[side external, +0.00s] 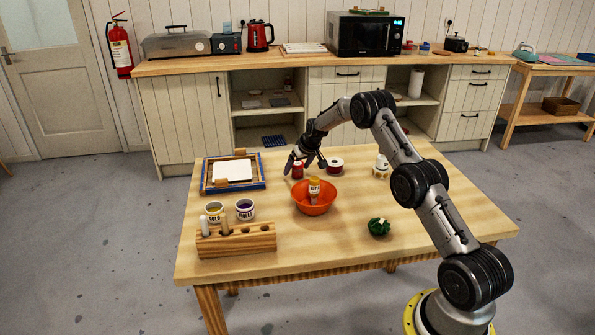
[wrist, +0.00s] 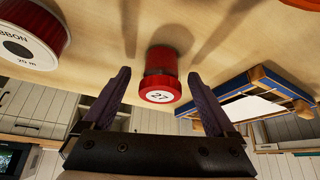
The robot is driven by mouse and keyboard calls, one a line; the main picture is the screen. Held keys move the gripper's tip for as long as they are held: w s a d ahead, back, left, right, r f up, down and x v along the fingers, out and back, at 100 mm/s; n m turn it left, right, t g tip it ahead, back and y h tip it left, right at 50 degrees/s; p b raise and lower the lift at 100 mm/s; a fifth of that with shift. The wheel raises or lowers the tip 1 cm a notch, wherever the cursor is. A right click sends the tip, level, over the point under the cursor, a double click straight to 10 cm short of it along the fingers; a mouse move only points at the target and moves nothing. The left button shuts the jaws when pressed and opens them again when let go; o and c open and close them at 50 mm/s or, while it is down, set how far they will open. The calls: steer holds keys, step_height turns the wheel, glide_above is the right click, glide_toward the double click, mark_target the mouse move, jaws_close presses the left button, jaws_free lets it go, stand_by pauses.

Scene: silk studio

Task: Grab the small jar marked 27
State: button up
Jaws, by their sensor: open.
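The small jar marked 27 is red with a round white label; in the wrist view (wrist: 162,72) it stands on the table between and just beyond my fingertips. In the side view the jar (side external: 297,171) is partly covered by my gripper (side external: 306,165). In the wrist view my gripper (wrist: 159,77) is open, one finger on each side of the jar, with a gap visible on both sides. I cannot tell how far down around the jar the fingers reach.
A red ribbon spool (side external: 335,166) stands close to the right of the jar. An orange bowl (side external: 330,203) holding a bottle (side external: 314,190) is in front. A framed screen (side external: 213,188) lies to the left. The table's front right is mostly clear around a green bundle (side external: 379,227).

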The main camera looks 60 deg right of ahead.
jaws_close()
stand_by(0.5)
steer(key=shift+r, duration=0.1)
